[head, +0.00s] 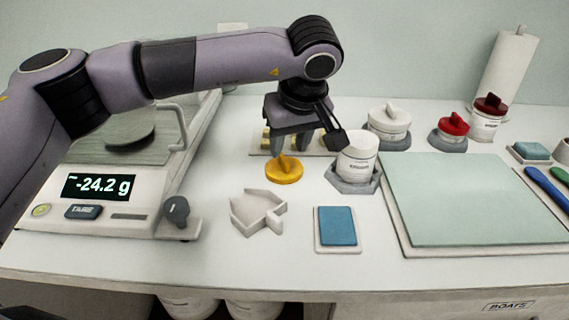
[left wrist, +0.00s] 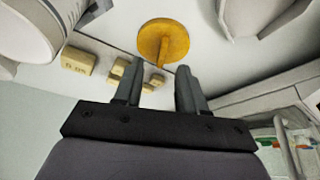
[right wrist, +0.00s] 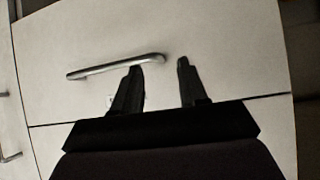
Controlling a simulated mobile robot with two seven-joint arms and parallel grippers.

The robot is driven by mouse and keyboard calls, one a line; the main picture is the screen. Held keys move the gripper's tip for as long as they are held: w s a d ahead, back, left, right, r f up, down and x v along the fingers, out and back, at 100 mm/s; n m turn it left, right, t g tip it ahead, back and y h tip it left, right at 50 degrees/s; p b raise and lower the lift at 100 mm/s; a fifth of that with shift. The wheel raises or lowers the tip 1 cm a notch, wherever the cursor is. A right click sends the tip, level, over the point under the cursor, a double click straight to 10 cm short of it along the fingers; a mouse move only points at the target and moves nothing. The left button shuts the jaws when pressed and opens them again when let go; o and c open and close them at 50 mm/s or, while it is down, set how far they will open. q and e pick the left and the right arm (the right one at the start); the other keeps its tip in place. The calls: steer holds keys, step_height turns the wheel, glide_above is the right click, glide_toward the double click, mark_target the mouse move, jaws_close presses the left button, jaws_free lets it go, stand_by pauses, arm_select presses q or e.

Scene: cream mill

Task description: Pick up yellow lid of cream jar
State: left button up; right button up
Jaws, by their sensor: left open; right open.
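The yellow lid (head: 284,171) lies on the white counter, with its raised grip upward, left of the open cream jar (head: 356,163). The white jar stands in a grey hexagonal holder (head: 355,184). My left gripper (head: 291,150) is open and empty, just behind and above the lid. In the left wrist view the yellow lid (left wrist: 163,41) is beyond the open fingertips (left wrist: 157,68), roughly centred between them and apart from them. My right gripper (right wrist: 161,65) is open and empty, facing a pale drawer front with a metal handle (right wrist: 115,66).
A scale (head: 110,190) stands at the left. A white weighing boat (head: 257,212) and a blue pad (head: 337,228) lie in front of the lid. A pale green mat (head: 470,195) lies right. Jars with white (head: 390,120) and red (head: 453,126) lids stand behind.

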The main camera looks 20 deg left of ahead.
mark_target(284, 158)
arm_select(q)
steer(key=x, duration=0.4)
steer(key=shift+a+f, duration=0.1)
jaws_close()
arm_select(e)
steer(key=shift+w+r, duration=0.15)
